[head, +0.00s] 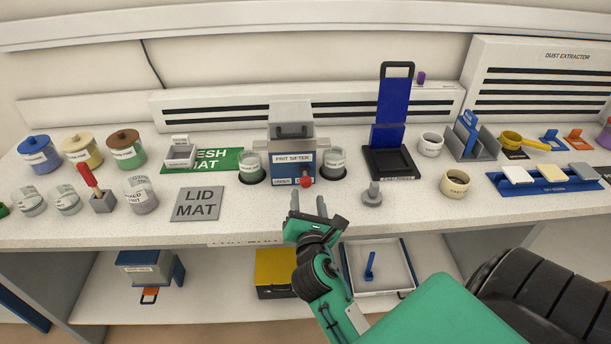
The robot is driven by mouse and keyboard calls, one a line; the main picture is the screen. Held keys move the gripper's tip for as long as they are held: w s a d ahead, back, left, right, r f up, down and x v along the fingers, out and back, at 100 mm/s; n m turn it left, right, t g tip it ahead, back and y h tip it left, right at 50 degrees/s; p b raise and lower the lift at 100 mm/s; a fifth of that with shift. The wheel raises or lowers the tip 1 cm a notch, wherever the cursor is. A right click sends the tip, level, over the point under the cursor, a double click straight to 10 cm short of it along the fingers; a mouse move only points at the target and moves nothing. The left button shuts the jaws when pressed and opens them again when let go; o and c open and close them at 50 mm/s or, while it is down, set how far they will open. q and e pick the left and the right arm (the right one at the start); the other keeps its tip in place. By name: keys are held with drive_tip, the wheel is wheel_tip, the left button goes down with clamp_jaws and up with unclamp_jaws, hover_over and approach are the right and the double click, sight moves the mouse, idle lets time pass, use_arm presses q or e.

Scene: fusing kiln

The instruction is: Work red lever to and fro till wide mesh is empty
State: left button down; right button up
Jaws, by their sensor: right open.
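The frit sifter (291,150) stands at the middle of the bench, grey on top with a blue and white front. Its red lever (306,181) shows as a small red knob low on the front, right of centre. My right gripper (308,204) is open and empty, its two fingers pointing at the sifter just in front of and below the red knob, apart from it. I cannot tell whether a mesh sits inside the sifter or what it holds. A white framed piece (180,158) rests on the green mesh mat (226,159). My left gripper is not in view.
Clear jars stand left (251,167) and right (333,163) of the sifter. A grey knobbed piece (372,195) stands right of my gripper. The grey lid mat (198,204) is bare. A blue upright stand (391,112) is behind right. The front edge is mostly free.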

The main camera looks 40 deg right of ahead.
sight(305, 175)
drive_tip(key=p+x, duration=0.1)
drive_tip(key=x, duration=0.7)
drive_tip(key=shift+w, duration=0.15)
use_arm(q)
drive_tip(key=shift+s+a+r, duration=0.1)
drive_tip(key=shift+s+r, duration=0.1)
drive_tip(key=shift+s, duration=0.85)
use_arm(e)
drive_tip(key=shift+w+d, duration=0.2)
drive_tip(key=shift+w, duration=0.05)
clamp_jaws()
drive_tip(key=shift+w+a, duration=0.2)
drive_tip(key=shift+a, duration=0.2)
drive_tip(key=a, duration=0.1)
drive_tip(key=w+a, duration=0.2)
drive_tip(key=a, duration=0.1)
drive_tip(key=shift+w+p, duration=0.25)
drive_tip(key=shift+p, duration=0.1)
drive_tip(key=shift+w+a, duration=0.2)
drive_tip(key=shift+a, duration=0.1)
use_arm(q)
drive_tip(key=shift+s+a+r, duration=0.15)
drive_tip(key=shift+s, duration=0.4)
